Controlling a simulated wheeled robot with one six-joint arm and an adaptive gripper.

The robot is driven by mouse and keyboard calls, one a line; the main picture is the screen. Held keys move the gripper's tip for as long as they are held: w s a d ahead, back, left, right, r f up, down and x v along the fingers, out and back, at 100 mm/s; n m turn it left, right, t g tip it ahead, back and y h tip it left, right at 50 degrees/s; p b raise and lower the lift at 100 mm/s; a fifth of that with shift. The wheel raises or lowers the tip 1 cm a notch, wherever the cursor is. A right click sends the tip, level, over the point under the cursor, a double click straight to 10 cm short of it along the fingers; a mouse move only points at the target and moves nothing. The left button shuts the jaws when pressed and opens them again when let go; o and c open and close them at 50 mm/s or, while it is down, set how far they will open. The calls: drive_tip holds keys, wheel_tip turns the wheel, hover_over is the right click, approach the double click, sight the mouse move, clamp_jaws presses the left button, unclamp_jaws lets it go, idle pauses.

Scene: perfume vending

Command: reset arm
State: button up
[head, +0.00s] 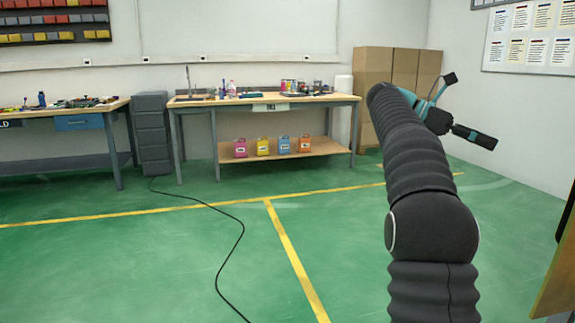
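My arm rises from the lower right of the head view, sheathed in black ribbed sleeve. It is raised and bent, with a teal and black wrist at its far end. My gripper (480,138) is a small dark shape with teal at the end of the wrist, up in the air in front of the white wall. It touches nothing that I can see. Its fingers are too small and too side-on to tell whether they are open or shut. No held object can be made out.
A workbench (262,101) with bottles and tools stands at the back, several coloured jugs on its lower shelf. Another bench (65,110) and a grey drawer cabinet (151,133) are left. Cardboard boxes (388,66) stand behind my arm. A black cable (229,250) crosses open green floor.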

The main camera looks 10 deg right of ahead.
drive_tip(key=w+d+r+n+t+h, duration=0.2)
drive_tip(key=w+n+t+h, duration=0.2)
drive_tip(key=w+n+t, duration=0.45)
drive_tip(key=w+d+r+n+t+h, duration=0.15)
drive_tip(key=w+n+t+h, duration=0.35)
drive_tip(key=w+n, duration=0.55)
drive_tip(key=w+a+f+n+t+y, duration=0.3)
drive_tip(key=w+a+n+t+y, duration=0.35)
drive_tip(key=n+t, duration=0.5)
drive_tip(key=s+a+f+n+y, duration=0.1)
drive_tip(key=a+f+n+y, duration=0.25)
drive_tip(key=a+n, duration=0.25)
drive_tip(key=s+a+f+n+y, duration=0.1)
drive_tip(key=a+f+n+y, duration=0.2)
drive_tip(key=a+n+y, duration=0.25)
drive_tip(key=s+a+f+n+g+y, duration=0.65)
drive_tip(key=s+a+f+n, duration=0.55)
drive_tip(key=s+a+f, duration=0.4)
drive_tip(key=s+a+f+n+g, duration=0.1)
drive_tip(key=s+f+n+g, duration=0.1)
drive_tip(key=s, duration=1.2)
drive_tip(key=s+a+f+n+g+h, duration=0.1)
drive_tip(key=s+f, duration=0.4)
drive_tip(key=s, duration=1)
drive_tip(key=shift+a+n+g, duration=0.25)
drive_tip(key=shift+n+g, duration=0.2)
drive_tip(key=shift+n, duration=0.95)
